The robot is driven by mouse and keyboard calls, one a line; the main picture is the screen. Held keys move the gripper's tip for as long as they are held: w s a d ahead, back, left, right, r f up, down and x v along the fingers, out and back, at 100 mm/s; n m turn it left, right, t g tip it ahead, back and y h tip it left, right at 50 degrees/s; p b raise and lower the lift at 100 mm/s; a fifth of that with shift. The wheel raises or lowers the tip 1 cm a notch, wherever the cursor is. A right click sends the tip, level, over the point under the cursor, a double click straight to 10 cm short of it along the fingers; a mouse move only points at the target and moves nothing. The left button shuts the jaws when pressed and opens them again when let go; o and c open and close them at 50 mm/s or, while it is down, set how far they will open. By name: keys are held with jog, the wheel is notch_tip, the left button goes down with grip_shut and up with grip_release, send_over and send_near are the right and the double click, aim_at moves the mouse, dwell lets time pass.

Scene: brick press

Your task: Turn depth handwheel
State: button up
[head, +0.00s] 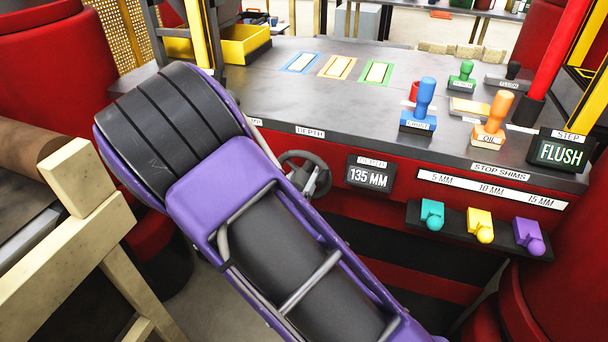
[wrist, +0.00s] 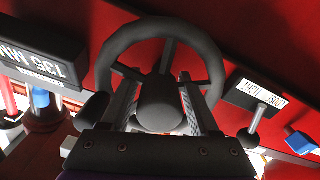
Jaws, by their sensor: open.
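The depth handwheel (head: 318,160) is a dark spoked wheel on the red front of the press, partly hidden behind my purple arm in the head view. In the wrist view the handwheel (wrist: 214,62) fills the upper middle, with its rounded hub in the centre. My gripper (wrist: 160,92) is open, its two fingers on either side of the hub, by the wheel's lower part. Whether the fingers touch the wheel I cannot tell.
A small lever (wrist: 256,120) with a loose/tight label is beside the wheel in the wrist view. Stop shims (head: 480,228) hang below the display's right. Stamps (head: 420,110) stand on the grey table (head: 350,120). A wooden frame (head: 75,215) is at left.

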grip_shut()
dwell(1.3)
